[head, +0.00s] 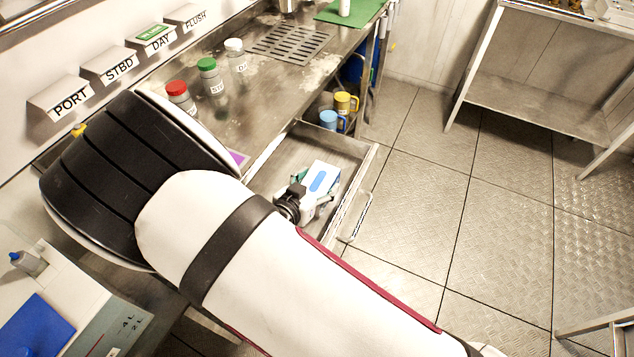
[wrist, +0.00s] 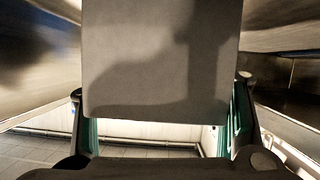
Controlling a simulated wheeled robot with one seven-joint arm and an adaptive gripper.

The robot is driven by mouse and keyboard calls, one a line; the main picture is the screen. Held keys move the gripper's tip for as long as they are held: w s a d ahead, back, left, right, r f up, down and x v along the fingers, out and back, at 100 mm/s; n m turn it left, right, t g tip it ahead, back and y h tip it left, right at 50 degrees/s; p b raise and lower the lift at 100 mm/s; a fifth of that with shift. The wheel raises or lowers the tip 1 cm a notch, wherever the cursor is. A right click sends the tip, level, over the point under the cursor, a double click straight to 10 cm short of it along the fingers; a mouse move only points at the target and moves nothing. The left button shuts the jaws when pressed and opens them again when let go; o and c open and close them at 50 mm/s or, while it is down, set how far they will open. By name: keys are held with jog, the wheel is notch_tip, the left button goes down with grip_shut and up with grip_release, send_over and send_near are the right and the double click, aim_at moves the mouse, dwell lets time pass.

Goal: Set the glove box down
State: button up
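The glove box (head: 320,180) is white with a blue oval on top. In the head view it shows at the open drawer (head: 357,199), within the drawer's outline; I cannot tell whether it touches the drawer floor. My gripper (head: 312,200) is at the near side of the box. In the wrist view the box (wrist: 160,60) is a large shaded face filling the middle. The green-padded fingers of my gripper (wrist: 160,135) flank it left and right, closed on its sides. My arm hides part of the drawer and of the box's near side.
Bottles with red (head: 177,88), green (head: 206,64) and white (head: 233,45) caps stand on the steel counter (head: 270,80). The floor (head: 440,200) to the right is clear.

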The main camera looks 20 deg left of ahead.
aim_at(314, 186)
jog(key=shift+o, duration=0.5)
jog(key=shift+r, duration=0.2)
jog(key=v, duration=0.7)
jog(key=shift+s, duration=0.25)
jog(key=shift+r, duration=0.1)
